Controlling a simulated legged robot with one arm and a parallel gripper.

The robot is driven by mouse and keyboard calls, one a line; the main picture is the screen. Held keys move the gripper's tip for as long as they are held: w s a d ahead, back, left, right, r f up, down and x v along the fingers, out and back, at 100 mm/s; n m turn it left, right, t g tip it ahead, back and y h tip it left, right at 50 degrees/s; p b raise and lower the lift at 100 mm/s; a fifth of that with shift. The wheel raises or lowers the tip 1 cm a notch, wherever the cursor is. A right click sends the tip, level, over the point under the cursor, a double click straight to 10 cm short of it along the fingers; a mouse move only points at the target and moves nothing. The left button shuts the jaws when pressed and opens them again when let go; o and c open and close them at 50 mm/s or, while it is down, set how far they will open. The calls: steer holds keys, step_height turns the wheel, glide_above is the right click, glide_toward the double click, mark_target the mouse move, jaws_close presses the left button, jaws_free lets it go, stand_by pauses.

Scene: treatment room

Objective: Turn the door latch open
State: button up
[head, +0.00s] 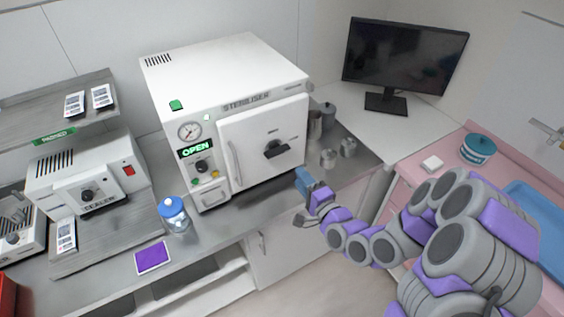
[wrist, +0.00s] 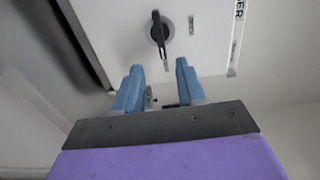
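The white steriliser (head: 220,70) stands on the counter, and its door (head: 243,152) looks closed. The black door latch (head: 277,149) is on the door front. My gripper (head: 303,181) is in front of and below the door, to the right of the latch. In the wrist view its two blue fingers (wrist: 158,68) are apart with nothing between them. They do not touch the latch.
A vertical handle (head: 234,163) is on the door's left side. The panel display (head: 197,149) reads OPEN. Metal canisters (head: 348,147) stand right of the steriliser. A blue-lidded jar (head: 174,213) and a purple pad (head: 153,257) lie to the left. A monitor (head: 404,55) stands behind.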

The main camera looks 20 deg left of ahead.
mark_target(280, 154)
steer(key=b+x, duration=0.3)
steer(key=x, duration=0.9)
steer(key=shift+a+b, duration=0.2)
steer(key=shift+b, duration=0.15)
steer(key=shift+c, duration=0.3)
steer(key=shift+s+d, duration=0.1)
jaws_close()
